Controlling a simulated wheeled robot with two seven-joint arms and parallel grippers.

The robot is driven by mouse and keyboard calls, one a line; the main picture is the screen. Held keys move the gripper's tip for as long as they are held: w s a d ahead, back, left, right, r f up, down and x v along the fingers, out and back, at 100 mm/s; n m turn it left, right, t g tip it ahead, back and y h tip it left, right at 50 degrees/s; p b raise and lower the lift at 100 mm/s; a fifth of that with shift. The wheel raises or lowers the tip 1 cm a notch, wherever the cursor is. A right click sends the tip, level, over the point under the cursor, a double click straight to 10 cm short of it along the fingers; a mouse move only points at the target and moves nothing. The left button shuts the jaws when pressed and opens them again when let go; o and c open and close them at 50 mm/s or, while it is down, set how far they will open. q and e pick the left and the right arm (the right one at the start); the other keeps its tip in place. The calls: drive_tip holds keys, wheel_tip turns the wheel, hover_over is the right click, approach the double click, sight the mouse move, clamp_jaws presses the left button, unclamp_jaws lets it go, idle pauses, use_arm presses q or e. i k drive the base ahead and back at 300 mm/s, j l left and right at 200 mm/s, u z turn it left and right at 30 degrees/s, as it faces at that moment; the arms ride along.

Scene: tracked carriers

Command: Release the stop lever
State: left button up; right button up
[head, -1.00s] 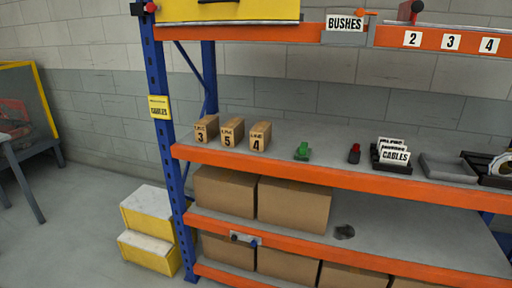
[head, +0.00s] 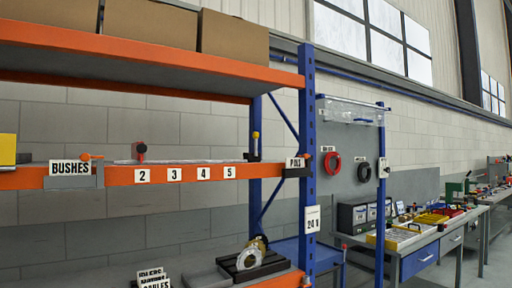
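No part is labelled as the stop lever, so I cannot tell for sure which it is. A small orange lever-like part (head: 92,157) sits at the top right of the holder with the BUSHES sign (head: 70,168), on the orange shelf beam. Another small orange part (head: 298,157) sits by a dark bracket at the beam's right end, near the blue upright. A red knob on a dark stem (head: 140,151) stands behind the numbered beam. A dark post with a yellow top (head: 256,146) stands near the shelf's right end. Neither gripper is in view.
The blue rack upright (head: 307,130) bounds the shelf at right. Cardboard boxes (head: 150,30) stand on the upper shelf. Lower down are a grey and black fixture with a round part (head: 250,258) and a grey tray (head: 208,277). A workbench (head: 420,245) with trays stands at right.

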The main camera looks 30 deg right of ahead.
sight(255, 135)
drive_tip(key=i+l+z, duration=0.2)
drive_tip(key=i+z, duration=0.15)
drive_tip(key=i, duration=0.3)
drive_tip(key=i+z, duration=0.3)
drive_tip(key=i, duration=0.4)
